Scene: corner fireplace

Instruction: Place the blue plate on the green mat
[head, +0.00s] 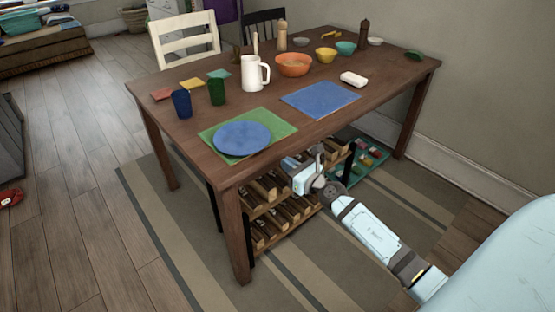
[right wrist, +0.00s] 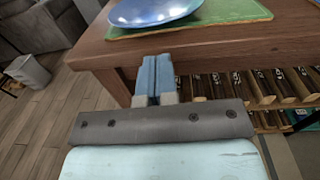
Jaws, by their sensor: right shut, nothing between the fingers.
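The blue plate (head: 242,138) lies flat on the green mat (head: 277,124) at the near edge of the wooden table. It covers the mat's front left part, and green shows around it at the back and right. In the right wrist view the plate (right wrist: 155,12) and the mat (right wrist: 225,12) show at the top, cut off by the frame. My right gripper (head: 290,163) is just off the table's near edge, below and right of the plate and apart from it. Its fingers (right wrist: 154,72) are shut and empty. My left gripper is out of view.
On the table (head: 328,134) are a blue mat (head: 320,99), a white pitcher (head: 255,74), an orange bowl (head: 293,64), two cups and several small bowls. A shelf of bottles (head: 285,210) stands under the table beside my right arm. A white chair (head: 185,40) is behind.

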